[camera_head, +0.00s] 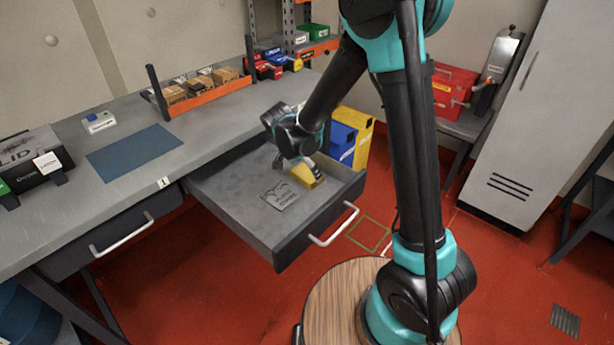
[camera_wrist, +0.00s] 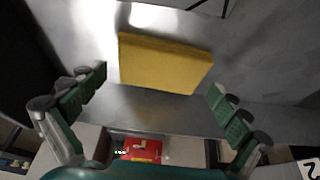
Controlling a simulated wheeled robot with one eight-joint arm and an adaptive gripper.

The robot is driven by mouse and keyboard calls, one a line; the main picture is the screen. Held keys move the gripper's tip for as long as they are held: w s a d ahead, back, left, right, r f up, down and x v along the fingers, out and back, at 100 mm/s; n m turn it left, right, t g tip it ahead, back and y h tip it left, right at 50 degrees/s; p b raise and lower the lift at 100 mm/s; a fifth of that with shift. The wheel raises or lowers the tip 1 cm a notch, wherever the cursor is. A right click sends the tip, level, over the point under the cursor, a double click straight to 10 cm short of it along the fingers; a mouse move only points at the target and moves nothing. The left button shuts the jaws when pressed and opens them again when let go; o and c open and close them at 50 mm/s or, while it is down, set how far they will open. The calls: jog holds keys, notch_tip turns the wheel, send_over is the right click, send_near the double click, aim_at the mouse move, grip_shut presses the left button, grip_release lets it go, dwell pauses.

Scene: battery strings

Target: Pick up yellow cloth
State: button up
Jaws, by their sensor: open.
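The yellow cloth (camera_head: 309,178) lies inside the open grey drawer (camera_head: 235,206), towards its right side. In the wrist view the cloth (camera_wrist: 165,62) is a flat yellow rectangle, slightly tilted, with all its edges in sight. My gripper (camera_wrist: 158,83) is open, with one green-padded finger on each side of the picture. The cloth shows between and a little beyond the fingertips, and nothing is held. In the head view my wrist is low over the drawer beside the cloth, and the fingers are partly hidden.
A dark label plate (camera_head: 282,195) lies on the drawer floor left of the cloth. The drawer walls surround the cloth, with the workbench (camera_head: 225,122) behind.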

aim_at(306, 174)
jog(key=shift+w+d+f, duration=0.15)
jog(key=shift+w+f, duration=0.05)
jog(key=shift+f, duration=0.4)
jog(key=shift+c, duration=0.2)
jog(key=c, duration=0.7)
jog(key=shift+r, duration=0.15)
jog(key=shift+c, duration=0.2)
notch_tip(306, 174, up, 20)
